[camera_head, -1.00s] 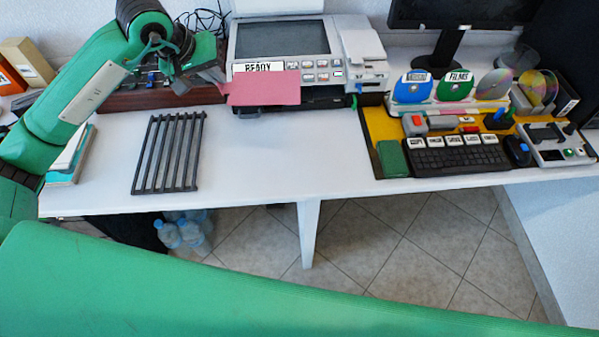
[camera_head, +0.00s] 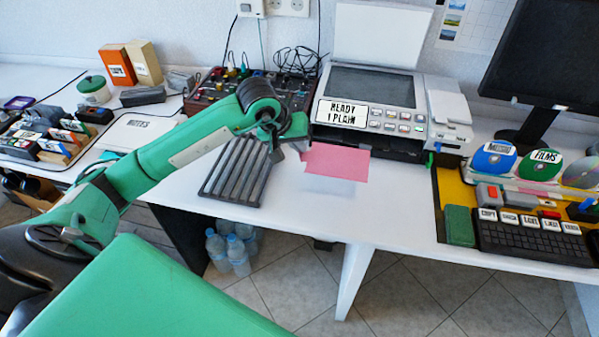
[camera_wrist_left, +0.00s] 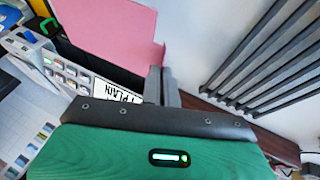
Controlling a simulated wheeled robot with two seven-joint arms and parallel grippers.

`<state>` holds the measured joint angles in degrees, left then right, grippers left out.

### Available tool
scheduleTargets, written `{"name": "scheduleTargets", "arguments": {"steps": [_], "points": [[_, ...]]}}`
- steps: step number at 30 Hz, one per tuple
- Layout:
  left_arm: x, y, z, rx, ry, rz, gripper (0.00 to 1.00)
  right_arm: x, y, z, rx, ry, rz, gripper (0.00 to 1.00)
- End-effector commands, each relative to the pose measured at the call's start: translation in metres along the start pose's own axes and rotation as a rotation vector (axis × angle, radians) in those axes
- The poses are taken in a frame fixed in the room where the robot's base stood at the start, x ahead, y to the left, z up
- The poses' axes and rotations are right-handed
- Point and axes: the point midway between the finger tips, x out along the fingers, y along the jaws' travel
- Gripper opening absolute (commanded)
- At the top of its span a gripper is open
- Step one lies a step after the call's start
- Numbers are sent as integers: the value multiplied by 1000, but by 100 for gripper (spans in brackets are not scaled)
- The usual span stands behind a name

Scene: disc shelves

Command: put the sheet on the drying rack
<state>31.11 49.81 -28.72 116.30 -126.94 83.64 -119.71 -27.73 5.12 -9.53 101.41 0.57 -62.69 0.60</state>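The pink sheet (camera_head: 337,162) is in the air just in front of the printer, above the white table, with a shadow below it. My left gripper (camera_head: 302,150) is at the sheet's left edge. In the left wrist view the fingers (camera_wrist_left: 161,86) are close together on the edge of the sheet (camera_wrist_left: 105,30). The drying rack (camera_head: 236,171), dark grey with parallel bars, lies on the table to the left of the sheet. It also shows in the left wrist view (camera_wrist_left: 262,58), with nothing on it. My right gripper is not in view.
The printer (camera_head: 372,92), with a "READY 1 PLAIN" label, stands behind the sheet. A dark red board with knobs and cables (camera_head: 205,92) is behind the rack. A keyboard (camera_head: 530,238) and discs are at the right.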

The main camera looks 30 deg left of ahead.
Motion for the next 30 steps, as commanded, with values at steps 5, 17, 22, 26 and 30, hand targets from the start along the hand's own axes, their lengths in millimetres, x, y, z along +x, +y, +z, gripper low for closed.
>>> {"name": "scheduleTargets", "arguments": {"steps": [5, 17, 22, 26, 30], "points": [[36, -13, 16, -3, -6, 0, 0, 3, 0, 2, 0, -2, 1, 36], [70, -27, 30, -2, -3, 0, 0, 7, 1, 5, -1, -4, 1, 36], [88, -34, 37, -1, -1, 0, 0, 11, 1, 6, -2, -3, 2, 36], [89, -34, 36, 0, 1, 0, 0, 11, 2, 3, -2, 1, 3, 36], [89, -34, 37, 1, 1, 0, 0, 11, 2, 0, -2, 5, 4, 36]]}}
